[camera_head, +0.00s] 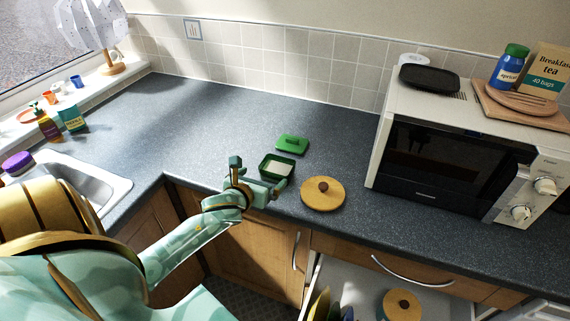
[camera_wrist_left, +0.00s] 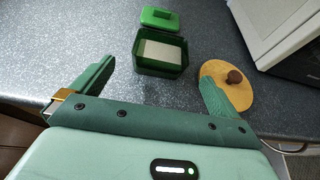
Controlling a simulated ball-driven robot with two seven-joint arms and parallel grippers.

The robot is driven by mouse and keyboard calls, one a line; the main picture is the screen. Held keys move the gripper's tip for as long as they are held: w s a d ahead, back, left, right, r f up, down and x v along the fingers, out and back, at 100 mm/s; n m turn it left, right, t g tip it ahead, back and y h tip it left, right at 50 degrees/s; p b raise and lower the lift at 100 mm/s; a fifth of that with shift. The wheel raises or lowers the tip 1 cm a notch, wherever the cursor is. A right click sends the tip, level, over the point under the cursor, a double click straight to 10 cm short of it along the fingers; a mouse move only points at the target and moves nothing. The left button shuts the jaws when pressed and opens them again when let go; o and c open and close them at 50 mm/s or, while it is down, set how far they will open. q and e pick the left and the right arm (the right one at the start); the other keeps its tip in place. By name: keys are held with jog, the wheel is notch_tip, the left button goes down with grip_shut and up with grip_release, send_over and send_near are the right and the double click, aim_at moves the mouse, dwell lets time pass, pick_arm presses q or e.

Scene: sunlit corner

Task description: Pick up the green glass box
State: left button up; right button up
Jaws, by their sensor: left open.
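The green glass box (camera_head: 265,166) stands open on the dark worktop near its front edge, with something pale and flat inside. In the left wrist view the box (camera_wrist_left: 161,69) is just ahead of the jaws, between their lines. Its likely lid, a green piece with a raised handle (camera_head: 292,143), lies behind it; it also shows in the left wrist view (camera_wrist_left: 159,18). My left gripper (camera_head: 259,174) is open and empty, on the near side of the box. In the left wrist view the fingers (camera_wrist_left: 158,82) are spread wider than the box. My right gripper is not in view.
A round wooden lid with a knob (camera_head: 323,194) lies right of the box, close to one finger. A microwave (camera_head: 450,150) stands further right. A drawer (camera_head: 345,275) below is open. The worktop (camera_head: 200,130) to the left is mostly clear, up to the sink (camera_head: 85,180).

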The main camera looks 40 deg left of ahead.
aim_at(269, 173)
pick_arm(q)
jog(key=b+x, duration=0.1)
jog(key=x, duration=0.4)
jog(key=shift+w+f, duration=0.25)
jog(key=shift+w+a+f, duration=0.15)
jog(key=shift+w+f, duration=0.05)
jog(key=shift+w, duration=0.25)
jog(key=b+x, duration=0.1)
jog(key=x, duration=0.3)
jog(key=shift+b, duration=0.4)
jog(key=shift+w+f, duration=0.1)
jog(key=shift+w, duration=0.3)
jog(key=shift+s, duration=0.1)
jog(key=shift+c, duration=0.7)
jog(key=c, duration=0.7)
